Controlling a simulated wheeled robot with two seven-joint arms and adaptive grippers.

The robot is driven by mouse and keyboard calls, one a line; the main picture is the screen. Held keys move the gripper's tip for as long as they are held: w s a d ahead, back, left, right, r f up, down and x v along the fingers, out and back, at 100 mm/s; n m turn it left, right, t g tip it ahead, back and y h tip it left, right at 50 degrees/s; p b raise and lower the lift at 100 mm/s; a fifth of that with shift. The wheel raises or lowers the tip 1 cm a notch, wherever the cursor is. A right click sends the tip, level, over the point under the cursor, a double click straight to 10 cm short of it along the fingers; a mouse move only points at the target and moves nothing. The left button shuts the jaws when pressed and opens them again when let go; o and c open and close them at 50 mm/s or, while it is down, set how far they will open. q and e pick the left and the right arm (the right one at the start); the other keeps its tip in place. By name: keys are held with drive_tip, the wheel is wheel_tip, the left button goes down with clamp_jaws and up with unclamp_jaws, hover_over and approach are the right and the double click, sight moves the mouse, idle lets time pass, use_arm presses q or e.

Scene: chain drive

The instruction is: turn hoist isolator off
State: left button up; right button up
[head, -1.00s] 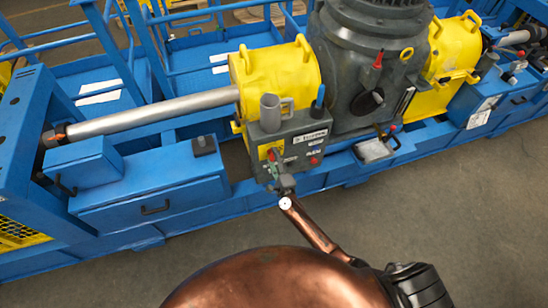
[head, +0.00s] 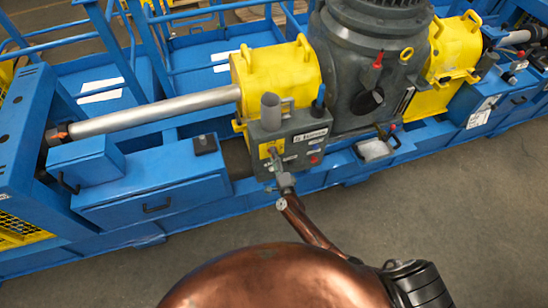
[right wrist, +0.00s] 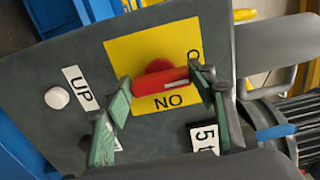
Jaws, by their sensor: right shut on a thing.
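The hoist isolator is a red handle (right wrist: 160,82) on a yellow plate (right wrist: 120,52) in the right wrist view. The handle lies nearly level in that view. An "ON" label (right wrist: 168,102), upside down there, sits just below it; another label starting with "O" is partly hidden by a finger at upper right. My right gripper (right wrist: 160,80) is shut on the handle, one green-padded finger at each end. In the head view, my right gripper (head: 275,160) reaches the yellow plate on the grey control box (head: 298,140) and covers the handle. My left gripper is not in view.
A white button (right wrist: 57,97) with an "UP" label is on the panel. A red button (head: 314,160) and a blue-handled lever (head: 319,98) are on the box. A yellow housing (head: 285,70) and a dark motor (head: 355,75) stand behind. The floor in front is clear.

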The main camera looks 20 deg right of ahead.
drive_tip(key=o, duration=1.2)
drive_tip(key=shift+c, duration=0.2)
drive_tip(key=s, duration=1.2)
drive_tip(key=shift+d+f, duration=0.1)
drive_tip(key=shift+d, duration=0.05)
